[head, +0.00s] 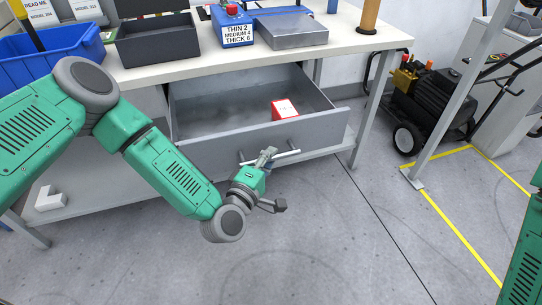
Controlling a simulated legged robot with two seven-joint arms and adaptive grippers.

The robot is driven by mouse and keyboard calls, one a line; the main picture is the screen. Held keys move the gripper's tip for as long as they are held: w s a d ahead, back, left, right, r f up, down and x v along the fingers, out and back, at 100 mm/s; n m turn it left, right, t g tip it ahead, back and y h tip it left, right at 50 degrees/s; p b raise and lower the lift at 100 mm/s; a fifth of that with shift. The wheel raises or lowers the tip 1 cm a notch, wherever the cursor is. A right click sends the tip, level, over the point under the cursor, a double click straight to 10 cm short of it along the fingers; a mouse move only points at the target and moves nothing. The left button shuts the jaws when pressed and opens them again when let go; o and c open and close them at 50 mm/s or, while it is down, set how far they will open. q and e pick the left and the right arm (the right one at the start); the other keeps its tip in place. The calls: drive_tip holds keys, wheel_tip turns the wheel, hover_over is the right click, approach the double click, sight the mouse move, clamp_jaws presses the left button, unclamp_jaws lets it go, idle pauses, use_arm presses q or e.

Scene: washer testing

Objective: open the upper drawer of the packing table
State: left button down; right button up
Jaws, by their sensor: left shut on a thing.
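The packing table (330,50) has a white top and stands in front of me. Its grey upper drawer (200,153) is pulled out, and its inside shows. A red and white box (284,109) lies in the drawer at its right side. A light bar handle (287,154) runs along the drawer front. The fingers hide part of the bar. My right gripper is out of view; only a green piece of my right arm shows at the right edge.
A blue bin (45,55), a dark grey bin (155,42), a blue box with a thickness label (232,30) and a silver scale-like plate (293,30) stand on the tabletop. A wheeled black machine (432,100) is at right. The floor in front is clear.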

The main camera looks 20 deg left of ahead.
use_arm(q)
drive_tip(key=shift+s+a+f, duration=0.1)
drive_tip(key=shift+f, duration=0.2)
drive_tip(key=c, duration=1.7)
unclamp_jaws()
drive_tip(key=shift+o, duration=0.8)
drive_tip(key=shift+r, duration=0.1)
drive_tip(key=shift+s, duration=0.15)
drive_tip(key=s+a, duration=0.2)
drive_tip(key=s, duration=0.9)
drive_tip(key=shift+s+a, duration=0.15)
drive_tip(key=shift+a, duration=0.05)
